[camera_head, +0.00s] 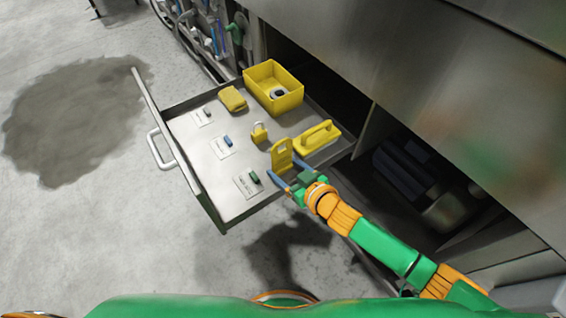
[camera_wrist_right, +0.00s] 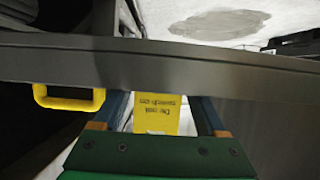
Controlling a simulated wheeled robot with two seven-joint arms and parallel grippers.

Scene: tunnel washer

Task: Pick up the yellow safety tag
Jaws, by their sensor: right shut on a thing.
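The yellow safety tag (camera_head: 282,153) stands upright at the near right side of the open drawer in the head view. My right gripper (camera_head: 286,168) is shut on its lower part, with a blue finger on either side. In the right wrist view the yellow tag (camera_wrist_right: 157,114) sits between the two blue fingers of the right gripper (camera_wrist_right: 160,103), its dark lettering upside down. I cannot tell whether the tag is clear of the drawer floor. My left gripper is not in view.
The metal drawer (camera_head: 207,168) holds a yellow bin (camera_head: 262,79), a yellow padlock (camera_head: 259,133), a yellow handled block (camera_head: 317,138), a yellow pouch-like item (camera_head: 232,99) and small labelled pieces. The machine's metal body (camera_head: 440,80) overhangs on the right. The floor at left has a dark stain (camera_head: 75,115).

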